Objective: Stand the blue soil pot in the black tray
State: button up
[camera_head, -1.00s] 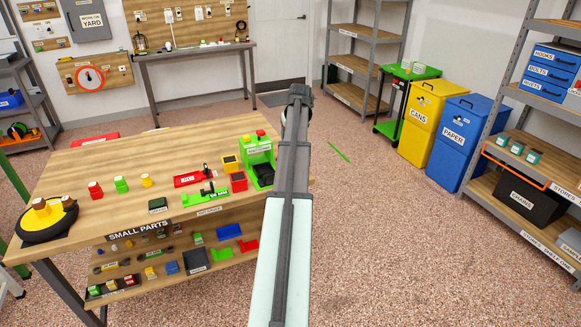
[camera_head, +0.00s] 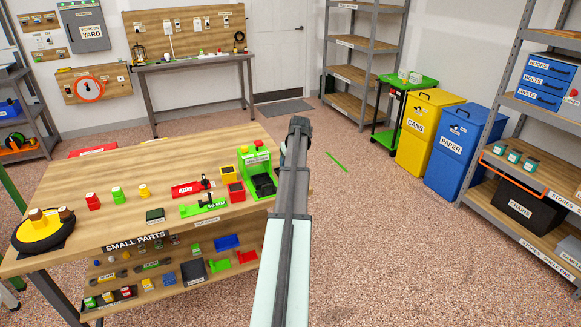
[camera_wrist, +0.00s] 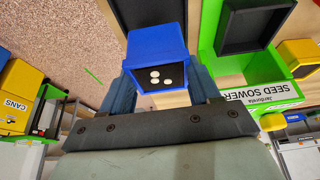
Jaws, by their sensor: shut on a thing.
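In the wrist view the blue soil pot (camera_wrist: 157,43) is between the fingers of my gripper (camera_wrist: 158,88), which is shut on it. Its open top faces the camera and shows dark soil with several white seeds. A black tray-like shape (camera_wrist: 145,12) lies beyond the pot at the top of the wrist view, partly cut off and partly covered by the pot. Whether the pot touches it cannot be told. In the head view my arm hides the pot and the fingers.
A green seed sower (camera_head: 247,160) with a black receptacle (camera_wrist: 252,25) stands close beside my gripper, at the bench's right end. Yellow (camera_head: 229,174) and red (camera_head: 236,191) bins stand left of it. Other small items occupy the bench (camera_head: 110,205).

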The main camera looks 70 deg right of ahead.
jog(key=shift+f, duration=1.1)
jog(key=shift+f, duration=0.2)
jog(key=o, duration=1.2)
jog(key=shift+c, duration=0.2)
jog(key=shift+r, duration=0.15)
jog(key=v, duration=1.2)
jog(key=shift+w, duration=0.1)
